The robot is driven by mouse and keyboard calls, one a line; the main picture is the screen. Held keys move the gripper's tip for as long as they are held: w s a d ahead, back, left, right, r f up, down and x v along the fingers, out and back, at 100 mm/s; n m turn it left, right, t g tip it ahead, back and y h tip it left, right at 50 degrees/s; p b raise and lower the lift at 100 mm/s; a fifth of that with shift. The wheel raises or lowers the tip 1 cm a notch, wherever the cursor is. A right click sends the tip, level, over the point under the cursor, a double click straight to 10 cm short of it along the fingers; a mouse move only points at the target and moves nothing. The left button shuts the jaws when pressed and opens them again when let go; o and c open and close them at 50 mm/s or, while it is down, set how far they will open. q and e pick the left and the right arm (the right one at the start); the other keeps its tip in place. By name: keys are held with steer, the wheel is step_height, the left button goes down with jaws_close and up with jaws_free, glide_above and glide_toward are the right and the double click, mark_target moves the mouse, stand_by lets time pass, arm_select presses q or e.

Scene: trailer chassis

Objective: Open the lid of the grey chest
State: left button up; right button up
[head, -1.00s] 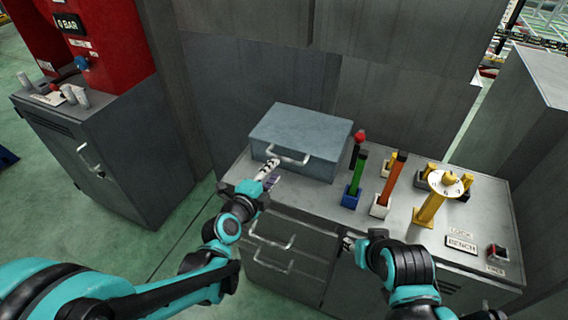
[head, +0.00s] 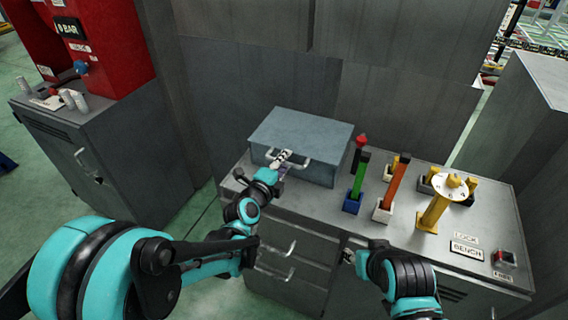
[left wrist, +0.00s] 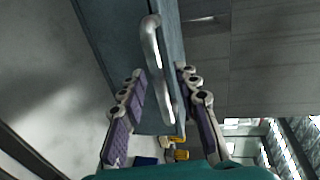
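The grey chest (head: 310,134) sits closed on the left part of the grey bench, with a pale bar handle (head: 300,162) on its front. My left gripper (head: 281,158) is at the chest's front, at the left part of the handle. In the left wrist view the fingers of the left gripper (left wrist: 161,100) are spread apart, with the handle (left wrist: 158,65) running between them; neither finger clearly touches it. My right gripper (head: 348,254) is low at the bench's front edge, right of the chest; its fingers are too small to read.
On the bench (head: 320,202), right of the chest, stand a green stick (head: 357,175), an orange stick (head: 396,180) and a yellow post with a round dial (head: 440,200). Grey wall panels rise behind. A grey cabinet (head: 90,150) stands at left.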

arm_select(q)
jaws_close()
